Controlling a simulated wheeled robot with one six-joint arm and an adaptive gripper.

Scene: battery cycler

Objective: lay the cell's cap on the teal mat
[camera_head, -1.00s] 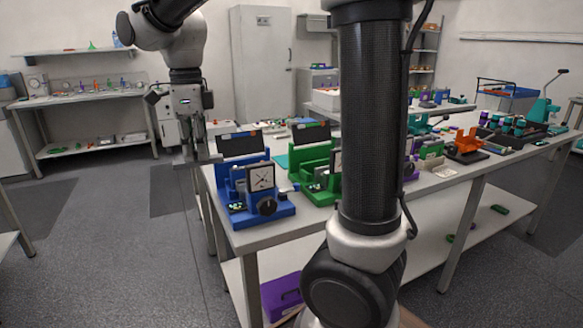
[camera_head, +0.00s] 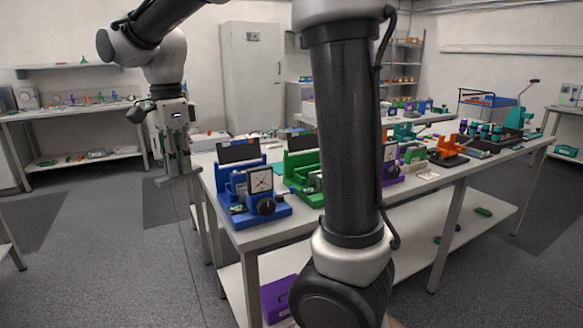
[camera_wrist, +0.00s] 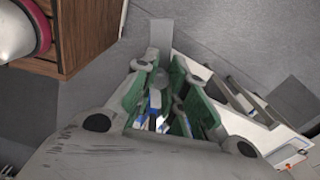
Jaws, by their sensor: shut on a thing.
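My gripper (camera_head: 178,174) hangs from the arm at the left of the head view, left of the near table end and beside the blue device. In the wrist view my gripper (camera_wrist: 157,88) shows green-faced fingers closed in around something small, mostly hidden between them. I take it for the cell's cap, but its shape cannot be made out. A sliver of the teal mat (camera_head: 276,170) shows on the table between the blue and green devices. Most of the mat is hidden behind them.
The blue device (camera_head: 250,195) with a dial stands at the table's near left corner. A green device (camera_head: 303,178) stands beside it. Purple, orange and teal devices line the table to the right. Open floor lies left of the table.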

